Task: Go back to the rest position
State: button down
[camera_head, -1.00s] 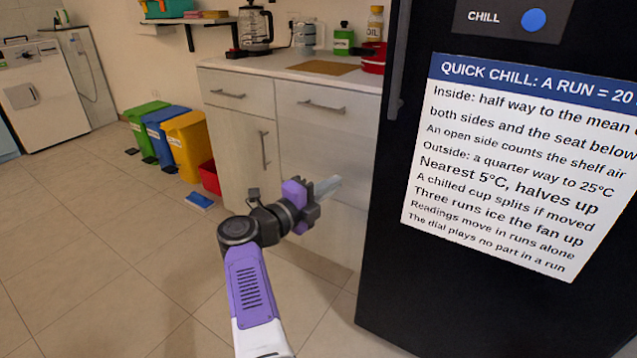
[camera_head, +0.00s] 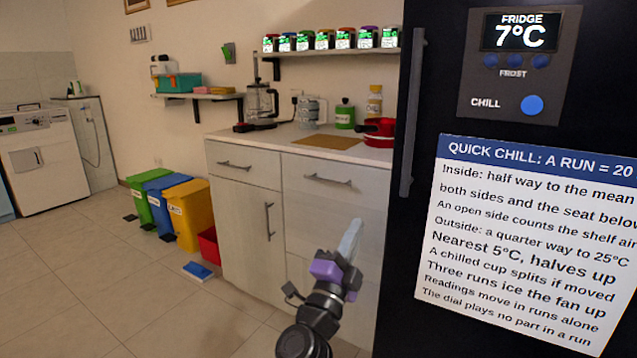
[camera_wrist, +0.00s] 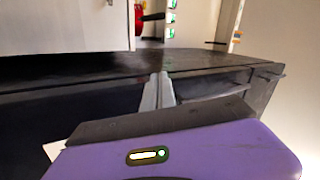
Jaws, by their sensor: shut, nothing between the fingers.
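My gripper (camera_head: 350,240) is at the lower middle of the head view, in front of the pale drawer cabinet. Its fingers are together, point up and slightly right, and hold nothing. In the wrist view my gripper (camera_wrist: 158,88) shows its two grey fingers side by side and touching, above the purple housing.
The black fridge (camera_head: 400,240) with its sign (camera_head: 525,240) stands close on the right. The pale cabinet (camera_head: 245,205) bears a coffee maker (camera_head: 262,105) and a red pot (camera_head: 380,130). Several coloured bins (camera_head: 190,215) stand left of it. Several spice dispensers (camera_head: 323,40) line the upper shelf.

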jog(key=s+d+f+n+y, duration=0.3)
jog(key=s+f+n+y, duration=0.25)
jog(key=s, duration=0.35)
jog(key=s+d+f+n+t+y, duration=0.1)
jog(key=s+d+f+n+y, duration=0.25)
jog(key=s+n, duration=0.4)
jog(key=s+d+f+n+y, duration=0.2)
jog(key=s+f+n+y, duration=0.35)
jog(key=s, duration=0.45)
jog(key=s+d+f+g+h, duration=0.1)
jog(key=s+f+g, duration=0.1)
jog(key=s, duration=0.8)
jog(key=s+d+f+n+g+h, duration=0.1)
jog(key=s+d+g, duration=0.15)
jog(key=s, duration=0.85)
jog(key=s+f+g+h, duration=0.2)
jog(key=s+g, duration=0.1)
jog(key=s, duration=0.7)
notch_tip(320, 180, up, 30)
jog(key=p, duration=2.9)
jog(key=shift+w+d+p, duration=0.15)
jog(key=shift+d+p, duration=0.1)
jog(key=shift+p, duration=0.05)
jog(key=shift+f, duration=0.1)
